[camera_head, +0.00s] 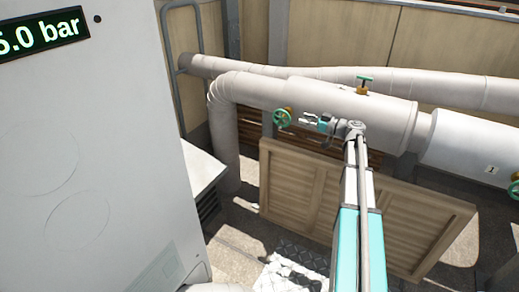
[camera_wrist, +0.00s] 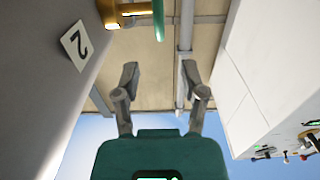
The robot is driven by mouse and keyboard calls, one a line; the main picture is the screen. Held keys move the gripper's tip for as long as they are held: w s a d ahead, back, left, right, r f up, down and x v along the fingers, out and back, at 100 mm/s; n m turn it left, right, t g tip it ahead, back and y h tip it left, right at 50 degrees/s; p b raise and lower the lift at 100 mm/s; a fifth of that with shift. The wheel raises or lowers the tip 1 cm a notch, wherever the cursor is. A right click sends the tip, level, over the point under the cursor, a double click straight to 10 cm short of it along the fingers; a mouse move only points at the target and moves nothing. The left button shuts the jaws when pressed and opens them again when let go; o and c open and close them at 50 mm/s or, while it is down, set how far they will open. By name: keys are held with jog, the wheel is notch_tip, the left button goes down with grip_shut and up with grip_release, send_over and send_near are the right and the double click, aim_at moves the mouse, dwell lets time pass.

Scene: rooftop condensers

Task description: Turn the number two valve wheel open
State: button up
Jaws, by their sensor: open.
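A green valve wheel (camera_head: 282,118) with a brass body sits on the near side of the thick pale pipe (camera_head: 330,98). In the wrist view a green wheel (camera_wrist: 158,20), seen nearly edge-on, stands on a brass body (camera_wrist: 110,14) beside a plate marked 2 (camera_wrist: 76,45); the top edge cuts off part of it. My gripper (camera_head: 306,118) is just right of the wheel in the head view, apart from it. In the wrist view its fingers (camera_wrist: 160,75) are spread and empty, with the wheel beyond the tips. No plate marked 2 can be read in the head view.
Another green handle (camera_head: 364,79) stands on top of the pipe. A green wheel (camera_head: 514,189) is at the right edge near a plate marked 1 (camera_head: 492,170). A slatted wooden panel (camera_head: 350,200) stands below the pipe. A white cabinet (camera_head: 80,150) fills the left.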

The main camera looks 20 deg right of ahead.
jog(key=s+a+r+m+g+h+p, duration=0.2)
jog(key=s+a+m+g+h+p, duration=0.1)
jog(key=s+a+p, duration=0.6)
jog(key=s+a+r+m+g+h+p, duration=0.2)
jog(key=s+a+g+h+p, duration=0.3)
jog(key=s+a+g+p, duration=0.3)
jog(key=shift+s+a+r+m+p, duration=0.15)
jog(key=shift+s+a+m+p, duration=0.65)
jog(key=shift+a+p, duration=1.9)
jog(key=shift+s+a+b, duration=0.2)
jog(key=shift+a+b, duration=0.3)
jog(key=shift+b, duration=0.05)
jog(key=shift+g, duration=0.3)
